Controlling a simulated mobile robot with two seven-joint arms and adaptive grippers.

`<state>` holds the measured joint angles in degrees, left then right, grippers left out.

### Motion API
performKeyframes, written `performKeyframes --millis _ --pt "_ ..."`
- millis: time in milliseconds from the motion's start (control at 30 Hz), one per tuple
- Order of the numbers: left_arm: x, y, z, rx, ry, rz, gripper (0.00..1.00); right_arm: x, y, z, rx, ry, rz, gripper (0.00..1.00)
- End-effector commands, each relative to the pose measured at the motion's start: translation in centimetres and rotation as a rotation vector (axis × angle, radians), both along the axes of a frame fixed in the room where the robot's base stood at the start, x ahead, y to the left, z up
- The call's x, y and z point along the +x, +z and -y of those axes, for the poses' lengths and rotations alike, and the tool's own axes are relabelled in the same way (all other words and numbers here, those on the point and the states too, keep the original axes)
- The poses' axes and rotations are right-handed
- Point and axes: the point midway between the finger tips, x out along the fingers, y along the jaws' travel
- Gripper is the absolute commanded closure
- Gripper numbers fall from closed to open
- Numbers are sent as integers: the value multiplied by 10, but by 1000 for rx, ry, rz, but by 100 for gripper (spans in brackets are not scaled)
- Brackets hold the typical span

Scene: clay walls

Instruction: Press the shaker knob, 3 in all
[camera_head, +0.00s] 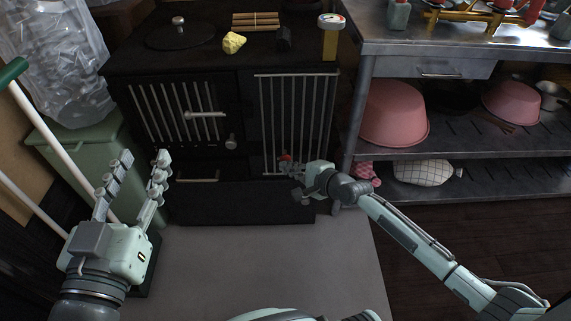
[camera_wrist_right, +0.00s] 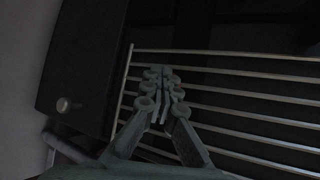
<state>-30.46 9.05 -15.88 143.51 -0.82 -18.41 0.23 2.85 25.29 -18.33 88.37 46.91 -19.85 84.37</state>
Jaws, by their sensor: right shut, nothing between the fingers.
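The black stove (camera_head: 290,60) stands against the back, with a barred front (camera_head: 297,115) on its right side. In the right wrist view a small round metal knob (camera_wrist_right: 64,105) sits on a dark panel beside the end of the bars; I take it to be the shaker knob. My right gripper (camera_head: 286,168) is shut and empty, in front of the lower end of the bars. In the right wrist view its fingertips (camera_wrist_right: 160,75) lie over the bars, apart from the knob. My left gripper (camera_head: 143,160) is open and empty, left of the stove front.
A green bin (camera_head: 85,150) stands at the left. A metal shelf unit with pink bowls (camera_head: 393,113) stands right of the stove. Grey floor (camera_head: 260,255) in front is clear.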

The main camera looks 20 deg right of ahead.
Motion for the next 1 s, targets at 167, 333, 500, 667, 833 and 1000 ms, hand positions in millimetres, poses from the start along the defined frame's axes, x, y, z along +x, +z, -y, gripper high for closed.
performKeyframes --millis 167,333,500,667,833,1000 --pt "0 -2 0 0 0 0 60 3 0 2 -2 -2 1 100" --pt "0 -3 0 0 0 0 60 5 0 3 -1 -2 2 100" --pt "0 -3 0 0 0 0 60 7 1 3 -1 -2 3 100" --pt "0 -3 0 0 0 0 60 7 1 3 -1 -2 3 100" --pt "0 -1 0 0 0 0 60 5 2 3 0 -3 3 100" --pt "0 6 0 0 0 0 60 -2 3 1 0 -2 2 100"
